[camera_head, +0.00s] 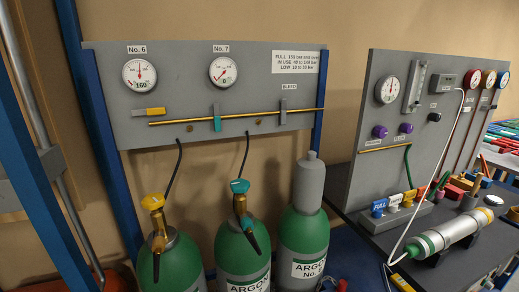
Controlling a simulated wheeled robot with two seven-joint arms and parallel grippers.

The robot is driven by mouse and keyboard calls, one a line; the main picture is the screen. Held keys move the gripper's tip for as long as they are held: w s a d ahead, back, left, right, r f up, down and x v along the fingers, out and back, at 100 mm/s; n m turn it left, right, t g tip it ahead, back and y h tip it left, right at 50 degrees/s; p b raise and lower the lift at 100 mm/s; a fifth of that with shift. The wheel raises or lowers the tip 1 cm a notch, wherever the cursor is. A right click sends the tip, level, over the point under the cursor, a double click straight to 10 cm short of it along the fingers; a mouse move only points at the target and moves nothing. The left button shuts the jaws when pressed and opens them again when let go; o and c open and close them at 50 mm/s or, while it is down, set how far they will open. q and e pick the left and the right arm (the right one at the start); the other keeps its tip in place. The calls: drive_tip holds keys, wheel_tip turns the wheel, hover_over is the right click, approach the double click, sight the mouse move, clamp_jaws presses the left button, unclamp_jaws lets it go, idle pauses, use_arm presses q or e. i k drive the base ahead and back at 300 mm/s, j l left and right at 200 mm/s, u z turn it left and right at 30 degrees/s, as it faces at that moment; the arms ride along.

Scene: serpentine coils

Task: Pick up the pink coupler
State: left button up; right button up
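Several small red, yellow and blue pieces lie on the dark bench (455,272) at the right, too small to tell apart. Neither of my grippers is in view.
Green argon cylinders (303,235) stand before a grey gauge panel (180,95) on blue posts. A second panel (365,95) stands on the bench. A small green-and-silver cylinder (455,230) lies in a cradle, with a white hose near it.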

sight(440, 193)
drive_tip(key=z, duration=1.5)
drive_tip(key=i+l+u, duration=0.1)
drive_tip(key=u, duration=0.3)
drive_tip(key=l+u, duration=0.25)
drive_tip(key=u, duration=0.2)
drive_tip(key=i+l+u, duration=0.15)
drive_tip(key=l+u, duration=0.2)
drive_tip(key=l, duration=1.15)
drive_tip(key=l+u, duration=0.4)
drive_tip(key=l, duration=1.05)
